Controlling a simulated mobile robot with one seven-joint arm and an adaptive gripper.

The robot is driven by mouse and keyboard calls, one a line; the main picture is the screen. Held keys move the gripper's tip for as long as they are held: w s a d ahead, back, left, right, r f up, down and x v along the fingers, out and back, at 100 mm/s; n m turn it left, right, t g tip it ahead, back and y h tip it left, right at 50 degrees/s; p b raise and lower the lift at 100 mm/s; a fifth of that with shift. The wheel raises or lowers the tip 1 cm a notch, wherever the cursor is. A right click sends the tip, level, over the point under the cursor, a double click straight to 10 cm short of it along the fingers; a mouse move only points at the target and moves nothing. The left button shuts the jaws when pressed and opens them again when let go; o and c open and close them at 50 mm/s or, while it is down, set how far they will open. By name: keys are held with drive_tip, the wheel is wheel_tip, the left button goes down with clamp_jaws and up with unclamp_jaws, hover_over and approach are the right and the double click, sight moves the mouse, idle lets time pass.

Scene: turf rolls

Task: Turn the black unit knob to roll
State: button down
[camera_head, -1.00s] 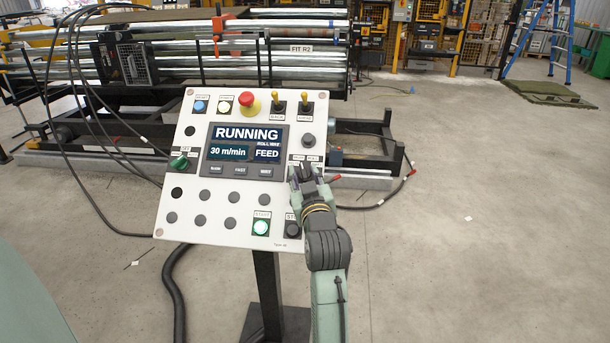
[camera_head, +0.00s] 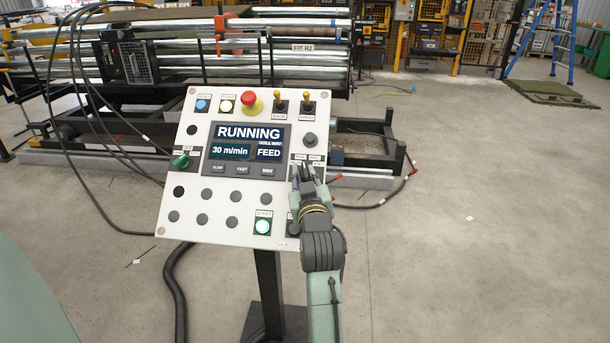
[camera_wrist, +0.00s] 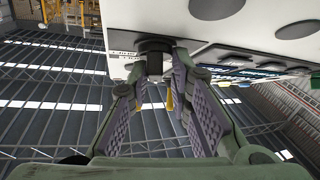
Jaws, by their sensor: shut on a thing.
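The black unit knob (camera_wrist: 154,64) sits on the white control panel's face, between my gripper's (camera_wrist: 155,80) fingertips in the wrist view. My gripper (camera_head: 303,172) is at the right side of the panel in the head view, below a black round button, and its fingers are closed on the knob. There the fingers hide most of the knob, so its pointing direction cannot be told. The panel's display (camera_head: 247,142) reads RUNNING, 30 m/min and FEED, with smaller text hard to read.
The panel (camera_head: 213,225) stands on a black post. It carries a red stop button (camera_head: 249,98), two yellow-tipped toggles, a green selector (camera_head: 181,161) and a lit green start button (camera_head: 262,227). A roller machine (camera_head: 190,60) stands behind.

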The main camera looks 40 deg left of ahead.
drive_tip(key=m+t+h, duration=0.1)
drive_tip(key=m, duration=0.1)
drive_tip(key=m+t+h+b, duration=0.1)
drive_tip(key=m+t+h, duration=0.1)
drive_tip(key=m, duration=0.1)
drive_tip(key=shift+m+t+h+b, duration=0.8)
drive_tip(key=shift+m+h+b, duration=0.85)
drive_tip(key=shift+m+h, duration=0.9)
drive_tip(key=shift+m, duration=0.35)
drive_tip(key=c, duration=1.6)
unclamp_jaws()
drive_tip(key=shift+d, duration=0.1)
drive_tip(key=shift+c, duration=0.2)
drive_tip(key=shift+a, duration=0.25)
drive_tip(key=shift+s, duration=0.15)
